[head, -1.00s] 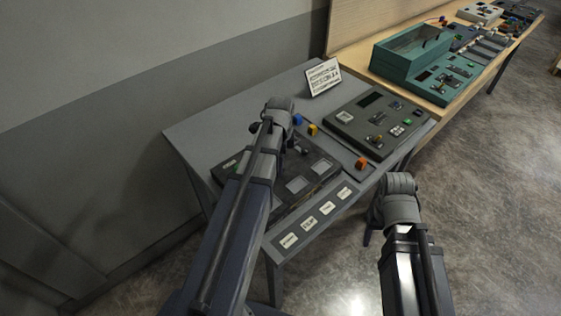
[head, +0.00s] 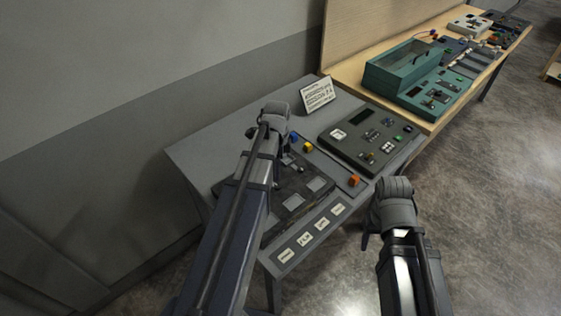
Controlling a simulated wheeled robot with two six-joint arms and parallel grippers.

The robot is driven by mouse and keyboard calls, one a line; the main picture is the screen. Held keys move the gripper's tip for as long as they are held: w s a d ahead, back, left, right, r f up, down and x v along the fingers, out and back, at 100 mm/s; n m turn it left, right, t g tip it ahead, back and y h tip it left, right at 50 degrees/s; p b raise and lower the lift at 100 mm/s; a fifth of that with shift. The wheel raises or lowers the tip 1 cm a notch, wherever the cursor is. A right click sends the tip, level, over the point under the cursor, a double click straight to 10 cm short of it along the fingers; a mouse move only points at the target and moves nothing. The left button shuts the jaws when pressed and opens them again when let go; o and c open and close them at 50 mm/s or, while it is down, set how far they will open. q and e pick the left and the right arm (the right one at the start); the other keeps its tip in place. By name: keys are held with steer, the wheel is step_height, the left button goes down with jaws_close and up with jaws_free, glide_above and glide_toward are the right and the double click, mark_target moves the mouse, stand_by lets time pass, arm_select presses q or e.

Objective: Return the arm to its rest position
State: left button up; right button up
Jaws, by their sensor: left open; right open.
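My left arm reaches over the left part of the grey table (head: 205,150). My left gripper (head: 251,132) shows only as a small dark part beside the wrist, above the dark left console panel (head: 318,184). It is open, and most of it is hidden behind the wrist. My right arm is bent in front of the table's right front edge. My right gripper (head: 368,238) is mostly hidden by its wrist, with a dark finger part showing over the floor. It is open. I see nothing held in either gripper.
A dark console box (head: 345,150) with buttons and a white sign (head: 318,94) stand on the grey table. An orange button (head: 354,181) is near its front edge. A wooden table (head: 345,75) with a teal box (head: 400,70) lies beyond. The floor at right is clear.

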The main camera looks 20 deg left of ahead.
arm_select(q)
steer(key=s+d+f+n+b, duration=0.2)
steer(key=s+d+n, duration=0.1)
steer(key=d, duration=0.5)
steer(key=s+d+f+n+b, duration=0.2)
steer(key=s+d+n, duration=0.1)
steer(key=s+d, duration=0.3)
steer(key=s+d+f+n+y+b, duration=0.1)
steer(key=s+d+f+n+b, duration=0.1)
steer(key=d, duration=0.7)
steer(key=s+n, duration=0.1)
steer(key=s, duration=0.1)
steer(key=shift+s+d+f+n+b, duration=0.3)
steer(key=shift+s+n+b, duration=0.05)
steer(key=shift+n, duration=0.05)
